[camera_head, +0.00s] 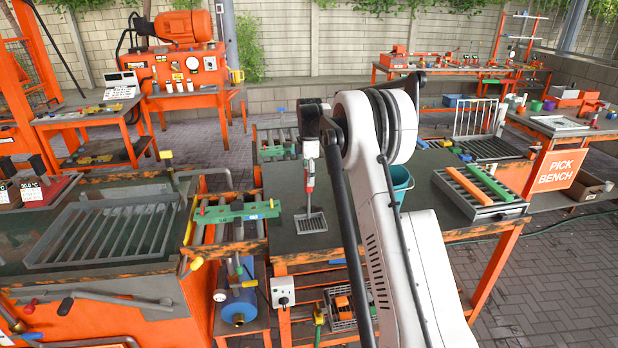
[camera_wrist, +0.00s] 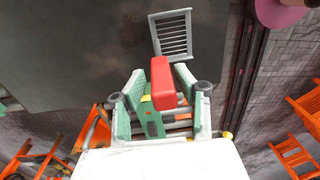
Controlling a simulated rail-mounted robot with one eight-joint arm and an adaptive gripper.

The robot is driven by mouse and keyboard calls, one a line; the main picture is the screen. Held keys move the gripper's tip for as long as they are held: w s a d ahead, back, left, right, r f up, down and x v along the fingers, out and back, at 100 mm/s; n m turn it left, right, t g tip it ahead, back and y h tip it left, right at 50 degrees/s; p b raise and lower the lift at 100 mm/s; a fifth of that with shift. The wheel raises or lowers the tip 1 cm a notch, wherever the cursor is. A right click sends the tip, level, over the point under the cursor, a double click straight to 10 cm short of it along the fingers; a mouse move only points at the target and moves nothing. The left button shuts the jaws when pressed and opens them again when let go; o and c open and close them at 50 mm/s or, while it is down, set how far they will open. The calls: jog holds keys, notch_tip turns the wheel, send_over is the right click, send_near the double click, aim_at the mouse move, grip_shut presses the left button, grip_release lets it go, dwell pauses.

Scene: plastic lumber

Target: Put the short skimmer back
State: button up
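A skimmer with a red handle and a pale slotted head hangs upright from my gripper (camera_head: 309,160). Its slotted head (camera_head: 311,222) is low over the dark bench top (camera_head: 290,240); I cannot tell whether it touches. In the wrist view, the red handle (camera_wrist: 163,82) lies between the two green fingers of my gripper (camera_wrist: 165,90), and the slotted head (camera_wrist: 171,36) shows beyond it. The gripper appears shut on the handle. No other skimmer can be made out to compare its length.
A teal bucket (camera_head: 401,186) stands right of my arm, partly hidden by it. A slotted tray with orange and green bars (camera_head: 480,192) lies farther right. A roller track with a green fixture (camera_head: 237,212) is left of the skimmer. The bench around the skimmer head is mostly clear.

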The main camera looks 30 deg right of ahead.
jog(key=shift+o, duration=0.5)
jog(key=shift+r, duration=0.1)
